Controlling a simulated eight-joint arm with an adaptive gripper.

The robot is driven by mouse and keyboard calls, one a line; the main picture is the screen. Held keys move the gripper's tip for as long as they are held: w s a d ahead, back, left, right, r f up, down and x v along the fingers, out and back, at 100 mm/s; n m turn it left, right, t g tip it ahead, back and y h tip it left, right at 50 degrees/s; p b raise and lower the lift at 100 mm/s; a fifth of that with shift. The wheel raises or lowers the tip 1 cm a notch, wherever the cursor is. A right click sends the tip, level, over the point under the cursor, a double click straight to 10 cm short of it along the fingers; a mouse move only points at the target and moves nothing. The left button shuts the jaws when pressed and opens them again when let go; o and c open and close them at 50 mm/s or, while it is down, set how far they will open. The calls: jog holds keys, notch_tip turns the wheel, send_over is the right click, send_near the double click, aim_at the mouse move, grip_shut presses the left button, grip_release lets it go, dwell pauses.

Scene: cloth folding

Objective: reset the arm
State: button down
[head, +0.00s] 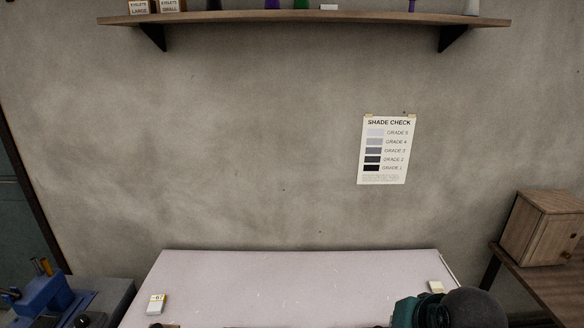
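My gripper does not show in the head view. A dark grey rounded part with a teal part beside it (405,312) rises into the bottom right of the view; it looks like part of my arm, but I cannot be sure. It covers part of the table's right front area. The pale table (290,275) is visible only along its far portion, and its near part is cut off by the bottom edge. No cloth shows on the visible part.
A small labelled block (156,304) sits at the table's left, another pale block (436,287) at its right. A wooden cabinet (543,228) stands on a side table. Blue equipment (45,298) is at left. A shelf (300,17) and a shade chart (387,150) are on the wall.

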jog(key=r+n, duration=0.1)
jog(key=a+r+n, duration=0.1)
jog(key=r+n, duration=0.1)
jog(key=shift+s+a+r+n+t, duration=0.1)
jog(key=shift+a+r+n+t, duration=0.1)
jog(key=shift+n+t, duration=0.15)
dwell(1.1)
